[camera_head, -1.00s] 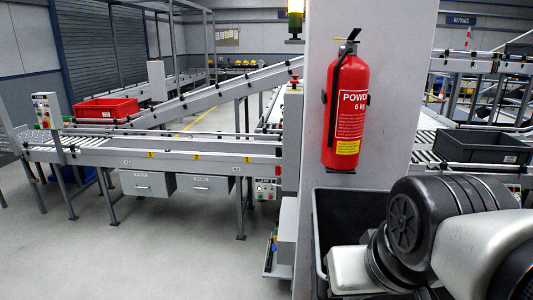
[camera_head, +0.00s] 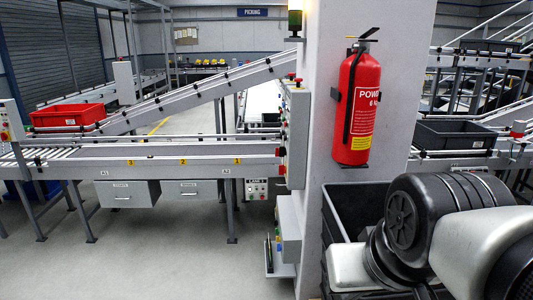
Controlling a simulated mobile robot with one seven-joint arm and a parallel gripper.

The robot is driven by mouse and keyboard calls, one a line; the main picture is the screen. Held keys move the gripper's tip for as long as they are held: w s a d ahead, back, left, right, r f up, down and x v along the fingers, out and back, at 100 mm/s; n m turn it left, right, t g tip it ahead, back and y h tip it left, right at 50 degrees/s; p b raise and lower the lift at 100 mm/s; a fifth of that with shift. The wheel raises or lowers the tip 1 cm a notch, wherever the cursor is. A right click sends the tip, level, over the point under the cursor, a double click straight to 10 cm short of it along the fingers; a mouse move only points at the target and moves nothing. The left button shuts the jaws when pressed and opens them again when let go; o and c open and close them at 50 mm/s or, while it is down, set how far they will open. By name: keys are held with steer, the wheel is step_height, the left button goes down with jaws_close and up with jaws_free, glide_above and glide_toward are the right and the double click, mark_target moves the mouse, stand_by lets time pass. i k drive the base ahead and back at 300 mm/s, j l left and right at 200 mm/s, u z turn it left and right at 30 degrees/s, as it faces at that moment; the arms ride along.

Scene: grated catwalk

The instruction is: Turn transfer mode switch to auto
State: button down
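I cannot make out a switch marked transfer mode or auto. A grey control box (camera_head: 294,135) with red buttons is on the left face of the pillar, seen nearly edge-on, so its front is mostly hidden. A small panel with buttons or knobs (camera_head: 257,189) hangs under the conveyor left of the pillar; its label is too small to read. Another button panel (camera_head: 5,130) is cut off at the left edge. My arm fills the lower right corner. My gripper is out of view.
A red fire extinguisher (camera_head: 360,105) hangs on the pillar (camera_head: 400,60). A black bin (camera_head: 340,215) stands below it by my arm. The grey floor (camera_head: 150,265) in front is clear.

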mark_target(282, 150)
steer(key=j+z, duration=0.15)
steer(key=j, duration=0.4)
steer(key=k+j+z, duration=0.15)
steer(key=j, duration=0.4)
steer(key=i+j, duration=0.15)
steer(key=j, duration=0.2)
steer(key=i+j+z, duration=0.1)
steer(key=j, duration=0.2)
steer(key=i+j+u, duration=0.1)
steer(key=i, duration=0.7)
steer(key=i+j+u, duration=0.1)
steer(key=i+j, duration=0.15)
steer(key=i, duration=0.6)
steer(key=i+j+u, duration=0.1)
steer(key=i, duration=0.75)
